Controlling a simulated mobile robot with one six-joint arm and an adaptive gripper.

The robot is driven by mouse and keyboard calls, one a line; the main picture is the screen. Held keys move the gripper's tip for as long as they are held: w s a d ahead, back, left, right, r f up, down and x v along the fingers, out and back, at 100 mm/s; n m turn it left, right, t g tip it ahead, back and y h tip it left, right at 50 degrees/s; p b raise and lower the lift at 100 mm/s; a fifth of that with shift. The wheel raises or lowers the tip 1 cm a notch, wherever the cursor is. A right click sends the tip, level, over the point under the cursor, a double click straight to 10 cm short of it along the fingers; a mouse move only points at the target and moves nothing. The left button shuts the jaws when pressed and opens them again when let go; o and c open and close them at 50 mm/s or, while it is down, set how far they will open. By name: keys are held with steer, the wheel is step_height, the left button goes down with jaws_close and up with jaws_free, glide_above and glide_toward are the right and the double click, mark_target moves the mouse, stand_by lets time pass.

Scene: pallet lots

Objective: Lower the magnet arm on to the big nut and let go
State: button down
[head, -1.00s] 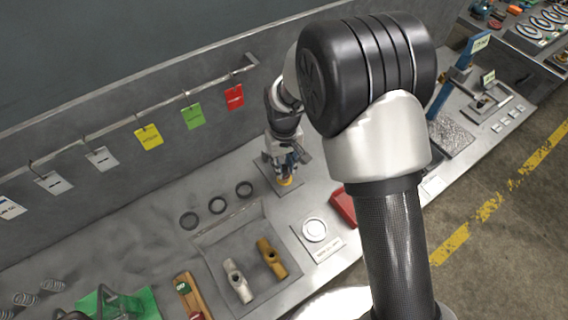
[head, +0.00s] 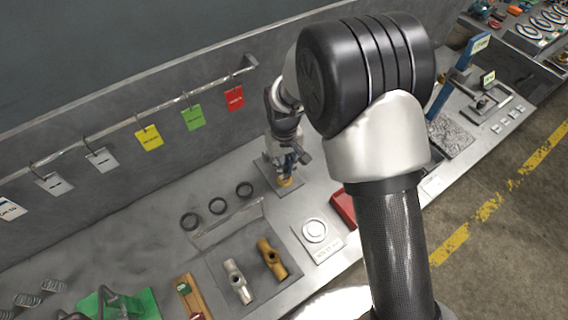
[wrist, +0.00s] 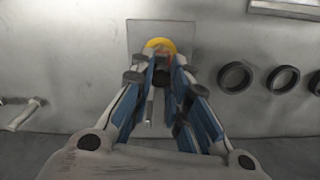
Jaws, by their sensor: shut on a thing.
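My gripper (head: 287,170) is at the far side of the bench, over a flat square plate (head: 266,177). In the wrist view my gripper (wrist: 162,75) has its blue-padded fingers closed in on a dark part between them. A yellow round piece (wrist: 159,45) shows just beyond the fingertips, above the plate (wrist: 136,38); it also shows in the head view (head: 285,182) below the gripper. I cannot tell whether this is part of the magnet arm. The big nut is not clearly seen; the fingers hide most of what lies under them.
Several dark rings (head: 217,206) lie left of the plate. A tray (head: 205,240) holds a silver and a brass fitting (head: 271,259). A white disc on a labelled plate (head: 314,230) and a red box (head: 343,207) stand nearer. Hanging tags (head: 149,138) line the back wall.

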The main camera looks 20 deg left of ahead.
steer(key=shift+w+a+r, duration=0.15)
steer(key=shift+r, duration=0.15)
steer(key=shift+w+a+r+p, duration=0.3)
steer(key=shift+r+p, duration=0.4)
steer(key=shift+w+a+r+p, duration=0.25)
steer(key=shift+a+r+p, duration=0.05)
steer(key=shift+r+p, duration=0.35)
steer(key=shift+w+a+r+p, duration=0.2)
steer(key=shift+a+r+p, duration=0.1)
steer(key=shift+r+p, duration=0.1)
steer(key=shift+w+a+r+p, duration=0.3)
steer(key=shift+a+p, duration=0.05)
steer(key=shift+a, duration=0.15)
